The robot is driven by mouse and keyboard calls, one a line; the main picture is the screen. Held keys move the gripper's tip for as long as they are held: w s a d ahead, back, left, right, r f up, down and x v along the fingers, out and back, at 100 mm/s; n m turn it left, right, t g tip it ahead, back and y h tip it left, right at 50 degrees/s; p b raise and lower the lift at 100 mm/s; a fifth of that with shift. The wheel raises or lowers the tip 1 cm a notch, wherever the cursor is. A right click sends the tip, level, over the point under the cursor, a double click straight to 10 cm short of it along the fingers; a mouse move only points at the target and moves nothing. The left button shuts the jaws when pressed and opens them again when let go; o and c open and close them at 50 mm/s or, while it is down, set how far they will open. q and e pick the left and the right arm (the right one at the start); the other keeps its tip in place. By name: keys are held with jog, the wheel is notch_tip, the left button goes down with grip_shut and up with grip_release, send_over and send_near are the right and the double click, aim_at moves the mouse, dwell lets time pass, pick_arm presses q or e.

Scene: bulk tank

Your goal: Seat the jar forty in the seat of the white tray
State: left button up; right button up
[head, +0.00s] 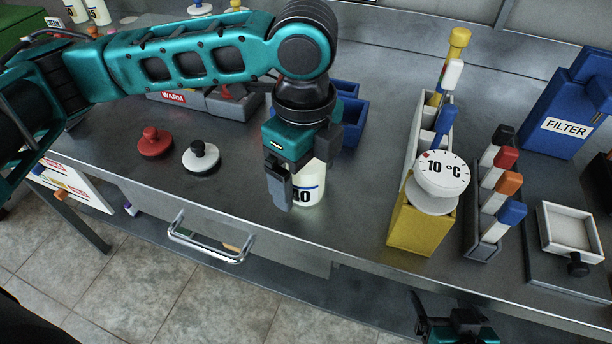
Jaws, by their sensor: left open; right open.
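A white jar (310,184) with a blue band stands upright on the steel bench. Its number is partly hidden by a finger and ends in 0, so I cannot read it fully as forty. My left gripper (301,170) is over the jar from above, open, with one finger in front and the other behind to the right. Whether either finger touches the jar is unclear. My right gripper (452,322) is open and empty at the bottom edge, in front of the bench. A white square tray-like dish (570,233) lies at the far right; no seat can be made out in it.
A yellow block with a 10 °C dial (441,175) and a rack of coloured pens (483,238) stand right of the jar. A blue FILTER box (566,118) is behind. Red (154,143) and white (201,158) knobbed discs lie left. Bench between jar and dial is clear.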

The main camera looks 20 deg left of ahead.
pick_arm(q)
jog(key=c, duration=1.3)
jog(key=shift+r, duration=0.1)
jog(key=shift+r, duration=0.2)
